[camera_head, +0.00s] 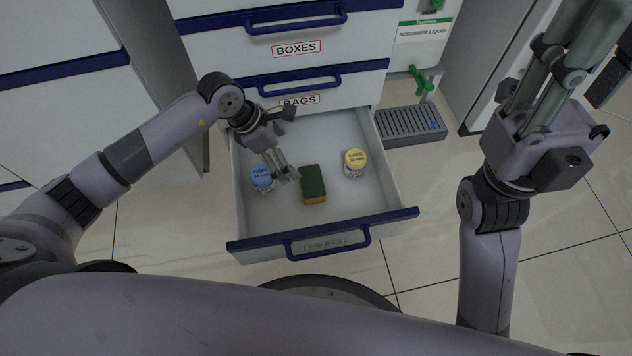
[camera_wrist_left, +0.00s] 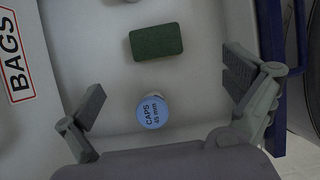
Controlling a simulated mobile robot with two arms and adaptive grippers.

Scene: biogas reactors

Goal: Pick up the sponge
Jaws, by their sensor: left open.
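The sponge (camera_head: 313,183), green on top and yellow below, lies on the floor of the open drawer (camera_head: 240,215), between a blue-lidded jar and a yellow-lidded jar. My left gripper (camera_head: 286,176) is over the drawer, just left of the sponge and beside the blue-lidded jar. In the left wrist view my left gripper (camera_wrist_left: 166,88) is open and empty. There the sponge (camera_wrist_left: 156,43) shows whole, ahead of the fingers, and the blue-lidded jar sits between them. My right gripper (camera_head: 560,60) is raised at the far right, away from the drawer; its jaw opening is unclear.
The blue-lidded jar (camera_head: 262,178) and the yellow-lidded jar (camera_head: 355,162) stand in the drawer. The closed BAGS drawer (camera_head: 320,88) is above and behind it. A grey drip grate (camera_head: 410,122) lies to the right. The drawer's front floor is clear.

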